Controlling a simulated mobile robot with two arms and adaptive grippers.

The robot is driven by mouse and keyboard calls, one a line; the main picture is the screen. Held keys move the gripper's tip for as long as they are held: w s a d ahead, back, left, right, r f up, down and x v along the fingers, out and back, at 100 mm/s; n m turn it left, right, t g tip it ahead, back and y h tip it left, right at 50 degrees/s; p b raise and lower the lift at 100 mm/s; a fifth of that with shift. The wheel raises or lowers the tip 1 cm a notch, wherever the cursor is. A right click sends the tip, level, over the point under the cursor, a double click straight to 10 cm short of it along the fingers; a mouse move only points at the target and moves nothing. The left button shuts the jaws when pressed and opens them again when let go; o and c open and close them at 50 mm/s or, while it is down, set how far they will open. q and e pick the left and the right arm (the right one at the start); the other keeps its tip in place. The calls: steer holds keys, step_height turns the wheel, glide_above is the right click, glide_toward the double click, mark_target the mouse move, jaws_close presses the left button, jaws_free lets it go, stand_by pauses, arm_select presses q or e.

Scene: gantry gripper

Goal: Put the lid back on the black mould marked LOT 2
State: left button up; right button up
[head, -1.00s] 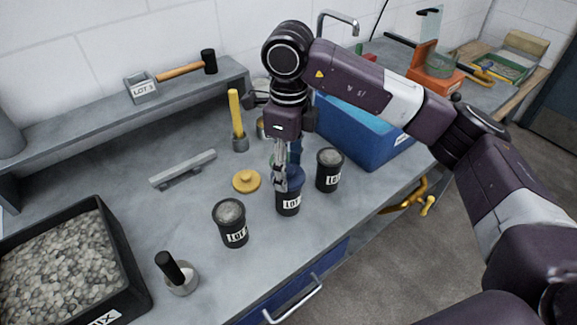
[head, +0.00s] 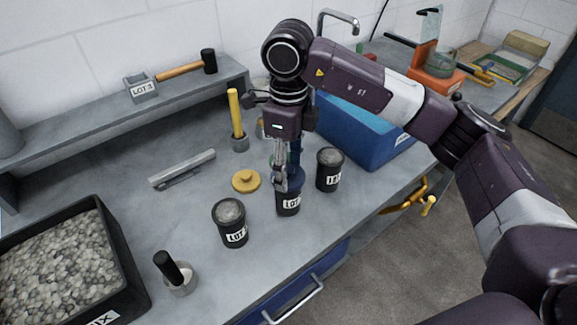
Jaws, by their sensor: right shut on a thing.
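Three black moulds stand upright on the grey bench: a left one (head: 233,231), a middle one (head: 288,207) and a right one (head: 329,181). All carry white LOT labels; I cannot read their numbers surely. The left and right moulds are open on top and show grey fill. My right gripper (head: 281,184) is over the middle mould, shut on a dark blue lid (head: 294,179) at its top. The fingers partly hide the lid, and I cannot tell whether it is fully seated. A yellow knobbed disc (head: 246,181) lies left of the gripper. My left gripper is not in view.
A black bin of grey pebbles (head: 122,262) and a black-handled tamper (head: 175,272) are at the lower left. A grey bar (head: 183,169), a yellow-handled tool (head: 236,118) and a blue crate (head: 365,140) stand behind. Bare bench lies left of the moulds.

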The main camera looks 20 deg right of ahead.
steer(key=o, duration=0.9)
steer(key=shift+o, duration=0.6)
steer(key=o, duration=0.4)
steer(key=shift+r, duration=0.15)
steer(key=shift+r+p, duration=1.9)
steer(key=shift+r, duration=1.5)
